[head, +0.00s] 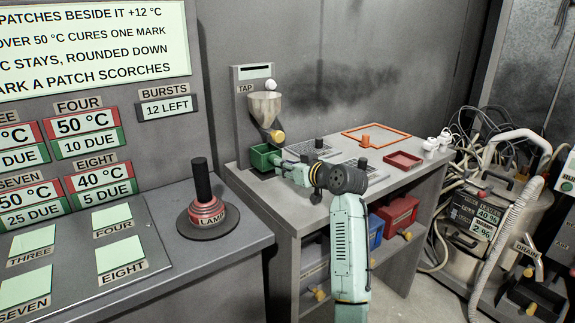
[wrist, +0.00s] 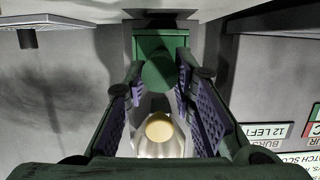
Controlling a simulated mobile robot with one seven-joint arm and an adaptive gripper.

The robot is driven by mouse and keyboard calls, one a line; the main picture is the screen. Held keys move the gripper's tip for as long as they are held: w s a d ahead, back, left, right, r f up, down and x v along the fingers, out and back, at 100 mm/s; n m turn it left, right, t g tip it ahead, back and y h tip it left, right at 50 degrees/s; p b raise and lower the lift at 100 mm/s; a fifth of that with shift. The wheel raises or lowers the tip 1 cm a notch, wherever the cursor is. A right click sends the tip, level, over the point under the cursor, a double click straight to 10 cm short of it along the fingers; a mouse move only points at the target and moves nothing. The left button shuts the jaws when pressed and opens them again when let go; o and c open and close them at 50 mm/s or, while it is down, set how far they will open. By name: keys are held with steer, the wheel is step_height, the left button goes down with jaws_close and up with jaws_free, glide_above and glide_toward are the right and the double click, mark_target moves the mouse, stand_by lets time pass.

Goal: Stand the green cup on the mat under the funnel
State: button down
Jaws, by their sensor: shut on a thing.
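The green cup (head: 262,156) is a square box at the left back of the bench, beneath the funnel (head: 264,104) on the tap post. My gripper (head: 283,168) reaches it from the right and is shut on it. In the wrist view the cup (wrist: 177,43) shows beyond the fingers, with a round green part (wrist: 159,70) between them. The pale funnel (wrist: 150,104) with its yellow knob (wrist: 159,127) also shows there. A dark surface lies by the cup's base; I cannot tell whether it is the mat or whether the cup rests on it.
A machine with hoses (head: 480,215) is at the right.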

steer(key=shift+f+b, duration=0.4)
steer(key=shift+f, duration=0.2)
steer(key=c, duration=1.3)
jaws_free()
steer(key=shift+c, duration=0.2)
steer(key=shift+r+p, duration=0.7)
steer(key=shift+r, duration=0.2)
steer(key=b+v, duration=0.1)
steer(key=v, duration=0.3)
steer(key=b+v, duration=0.2)
steer(key=v, duration=0.2)
steer(key=b+v, duration=0.1)
steer(key=v, duration=0.3)
steer(key=shift+f, duration=0.3)
